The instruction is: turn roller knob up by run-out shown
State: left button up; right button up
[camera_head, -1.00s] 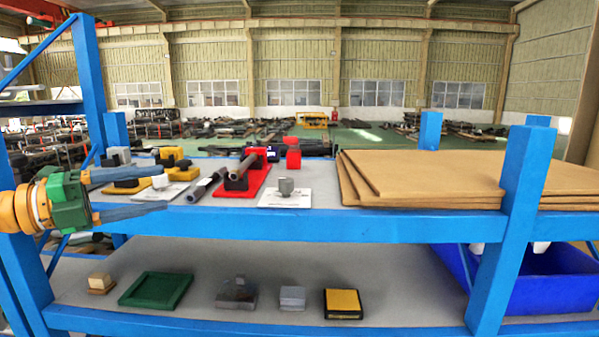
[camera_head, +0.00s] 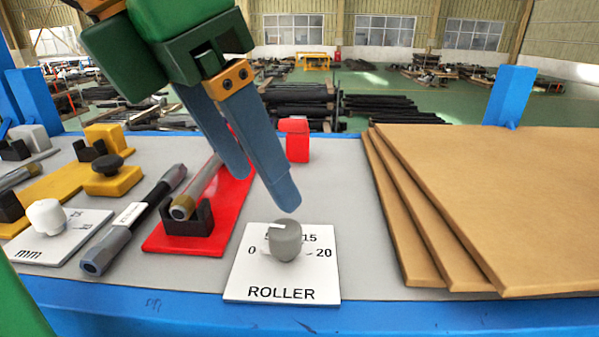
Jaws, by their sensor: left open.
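The grey roller knob (camera_head: 286,243) stands on a white plate (camera_head: 243,283) marked ROLLER, with a scale whose 0, 15 and 20 are readable. A white line on the knob's top points to the upper left, by a mark partly hidden that looks like 5. My left gripper (camera_head: 264,190) is open and empty, its blue fingers pointing down just above and behind the knob, apart from it. A metal bar with a brass end (camera_head: 186,205) rests in a black block on a red base (camera_head: 222,225) left of the plate. My right gripper is not in view.
A dark rod with grey ends (camera_head: 131,217) lies left of the red base. Further left are a white "mm" plate with a white knob (camera_head: 47,215) and yellow blocks (camera_head: 107,140). Brown boards (camera_head: 480,180) are stacked at right. A small red block (camera_head: 295,140) stands behind.

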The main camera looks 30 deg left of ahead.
aim_at(282, 229)
pick_arm(q)
jog(key=f, duration=0.2)
jog(key=d+f, duration=0.1)
jog(key=f, duration=0.2)
jog(key=shift+w+d+f, duration=0.3)
jog(key=shift+d+f, duration=0.05)
jog(key=shift+w+a+f, duration=0.3)
jog(key=shift+w, duration=0.35)
jog(key=shift+s+d, duration=0.15)
jog(key=shift+s, duration=0.1)
grip_shut()
